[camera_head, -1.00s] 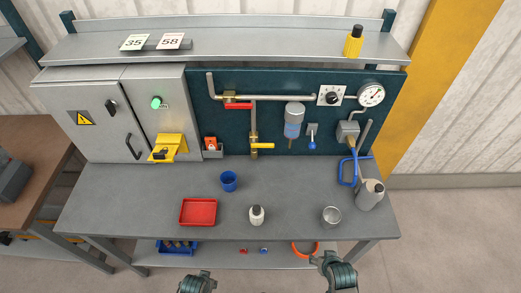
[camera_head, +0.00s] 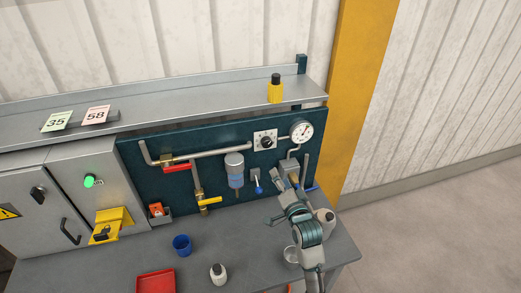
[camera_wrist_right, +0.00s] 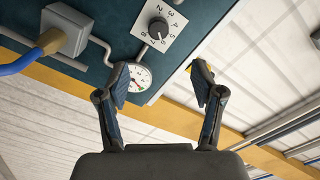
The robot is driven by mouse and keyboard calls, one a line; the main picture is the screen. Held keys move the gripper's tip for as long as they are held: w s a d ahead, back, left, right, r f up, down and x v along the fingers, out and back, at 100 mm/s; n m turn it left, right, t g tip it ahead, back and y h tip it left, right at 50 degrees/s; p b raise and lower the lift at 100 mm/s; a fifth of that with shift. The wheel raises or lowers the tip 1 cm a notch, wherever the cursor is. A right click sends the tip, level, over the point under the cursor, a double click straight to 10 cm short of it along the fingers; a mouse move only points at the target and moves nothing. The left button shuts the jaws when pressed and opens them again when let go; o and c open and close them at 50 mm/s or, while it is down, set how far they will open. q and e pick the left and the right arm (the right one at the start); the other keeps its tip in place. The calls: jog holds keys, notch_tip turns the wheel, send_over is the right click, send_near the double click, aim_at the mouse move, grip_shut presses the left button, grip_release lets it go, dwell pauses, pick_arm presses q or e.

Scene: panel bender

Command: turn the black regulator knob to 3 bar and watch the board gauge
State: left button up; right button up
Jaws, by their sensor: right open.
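The black regulator knob (camera_head: 267,142) sits on a white scale plate high on the dark board. The round white board gauge (camera_head: 301,131) is to its right, but its needle reading is too small to tell. My right gripper (camera_head: 275,200) is in front of the board, below the knob, open and empty. In the right wrist view the knob (camera_wrist_right: 158,29) and its numbered plate lie beyond the open fingertips (camera_wrist_right: 158,75), apart from them. The gauge (camera_wrist_right: 140,76) shows between the fingers, partly covered by one. My left gripper is out of view.
Pipes with a red lever (camera_head: 177,168) and a yellow lever (camera_head: 210,201), a filter bowl (camera_head: 235,172) and a blue-tipped toggle (camera_head: 257,186) are left of my gripper. A shelf (camera_head: 190,95) juts out above the board. The bench (camera_head: 195,262) holds a blue cup (camera_head: 182,245) and a red tray (camera_head: 156,282).

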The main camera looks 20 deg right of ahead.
jog(key=p, duration=0.1)
send_near(268, 146)
jog(key=w, duration=0.3)
jog(key=w+a+p, duration=0.1)
jog(key=w, duration=0.1)
jog(key=w+p, duration=0.1)
jog(key=w, duration=0.2)
jog(key=shift+w+a+r, duration=0.2)
jog(key=shift+w+r, duration=0.05)
jog(key=shift+w, duration=0.05)
jog(key=shift+w+d, duration=0.35)
jog(key=shift+w, duration=0.1)
jog(key=shift+d+f, duration=0.15)
jog(key=shift+d, duration=0.3)
jog(key=shift+c, duration=1.4)
jog(key=c, duration=0.4)
jog(key=shift+a, duration=0.25)
jog(key=c, duration=0.4)
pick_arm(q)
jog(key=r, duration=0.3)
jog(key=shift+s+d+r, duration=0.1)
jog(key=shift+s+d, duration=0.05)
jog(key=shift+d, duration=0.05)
pick_arm(e)
jog(key=shift+a+f, duration=0.1)
jog(key=shift+c, duration=0.3)
